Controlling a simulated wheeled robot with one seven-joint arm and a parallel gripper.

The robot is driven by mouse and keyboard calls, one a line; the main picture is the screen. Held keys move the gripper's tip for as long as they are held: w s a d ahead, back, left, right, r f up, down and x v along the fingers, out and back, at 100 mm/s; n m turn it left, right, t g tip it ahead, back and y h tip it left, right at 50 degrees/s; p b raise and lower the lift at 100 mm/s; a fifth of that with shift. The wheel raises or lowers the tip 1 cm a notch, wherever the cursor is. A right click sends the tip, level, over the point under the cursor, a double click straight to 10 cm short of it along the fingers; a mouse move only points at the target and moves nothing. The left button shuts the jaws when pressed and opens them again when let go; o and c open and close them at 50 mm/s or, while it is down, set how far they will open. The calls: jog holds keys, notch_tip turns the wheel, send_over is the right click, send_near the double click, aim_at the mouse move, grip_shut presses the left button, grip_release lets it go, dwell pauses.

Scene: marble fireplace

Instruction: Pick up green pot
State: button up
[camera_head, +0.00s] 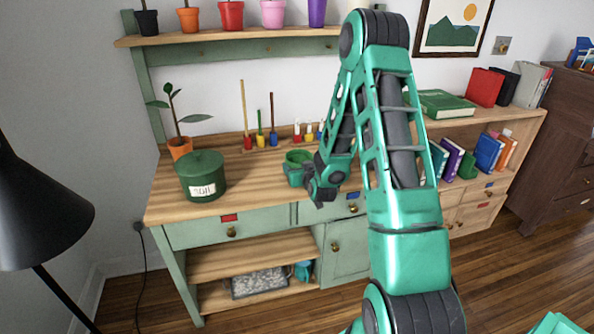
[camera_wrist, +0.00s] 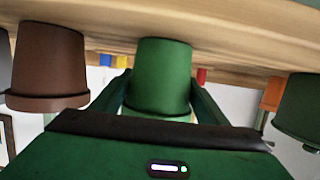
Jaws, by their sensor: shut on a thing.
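The green pot (camera_head: 297,160) is at the middle of the workbench top in the head view, just left of my gripper (camera_head: 308,176). In the wrist view the green pot (camera_wrist: 163,72) is between the two fingers of my gripper (camera_wrist: 162,92), one on each side. My gripper is shut on it. The pot appears upside down there, with the bench top above it in the picture. I cannot tell whether the pot's base touches the bench.
A dark green lidded soil canister (camera_head: 202,176) and an orange pot with a plant (camera_head: 180,147) stand to the left on the workbench (camera_head: 245,186). A brown pot (camera_wrist: 50,62) is near my gripper in the wrist view. Small coloured items (camera_head: 310,133) stand behind.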

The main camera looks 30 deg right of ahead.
aim_at(294, 153)
jog(key=shift+r, duration=0.2)
jog(key=shift+r, duration=0.55)
jog(key=r, duration=0.3)
jog(key=shift+a, duration=0.35)
jog(key=s+a+r, duration=0.2)
jog(key=a, duration=0.7)
jog(key=s+a+r, duration=0.2)
jog(key=a+r, duration=0.1)
jog(key=a, duration=0.6)
jog(key=shift+a, duration=0.15)
